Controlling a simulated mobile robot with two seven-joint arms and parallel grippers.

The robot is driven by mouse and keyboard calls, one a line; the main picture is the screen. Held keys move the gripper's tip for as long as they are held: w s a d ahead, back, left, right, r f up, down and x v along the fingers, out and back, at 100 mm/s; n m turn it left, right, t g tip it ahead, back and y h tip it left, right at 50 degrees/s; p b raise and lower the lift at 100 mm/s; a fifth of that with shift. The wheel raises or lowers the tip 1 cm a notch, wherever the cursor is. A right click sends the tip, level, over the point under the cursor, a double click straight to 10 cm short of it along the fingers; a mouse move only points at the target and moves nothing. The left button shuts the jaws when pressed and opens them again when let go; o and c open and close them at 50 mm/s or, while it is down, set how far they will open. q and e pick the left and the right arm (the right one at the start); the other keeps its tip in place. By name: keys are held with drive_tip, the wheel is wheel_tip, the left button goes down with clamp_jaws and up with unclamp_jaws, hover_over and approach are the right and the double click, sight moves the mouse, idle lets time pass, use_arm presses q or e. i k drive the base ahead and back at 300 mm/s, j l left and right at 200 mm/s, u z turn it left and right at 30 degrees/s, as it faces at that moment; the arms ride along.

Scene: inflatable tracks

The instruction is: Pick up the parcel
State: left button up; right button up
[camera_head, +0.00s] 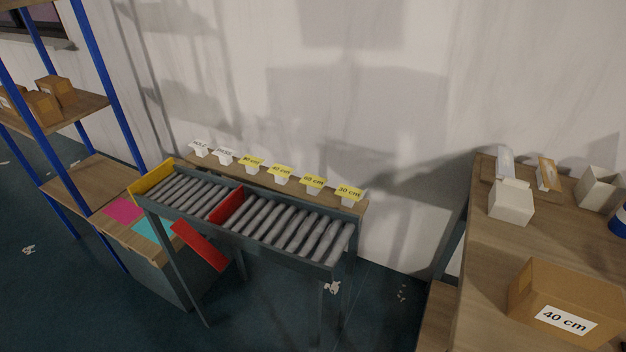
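A brown cardboard parcel (569,301) with a white "40 cm" label on its front sits on the wooden table (478,255) at the right. Its right side runs close to the frame's edge. Smaller brown boxes (44,104) stand on the shelf at the far left; I cannot tell whether any of these is the task's parcel. Neither of my grippers shows in the head view.
A roller conveyor (281,221) with a red divider stands mid-left. Behind it a ledge holds several signs (281,172). A blue-posted shelf (68,122) stands left. A white box (511,204) and an open box (597,189) share the table.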

sight(586, 312)
drive_tip(key=z, duration=1.85)
drive_tip(key=k+j+z, duration=0.2)
drive_tip(key=z, duration=0.25)
drive_tip(key=k+j+z, duration=0.15)
drive_tip(key=z, duration=0.35)
drive_tip(key=k+z, duration=0.45)
drive_tip(key=i, duration=0.1)
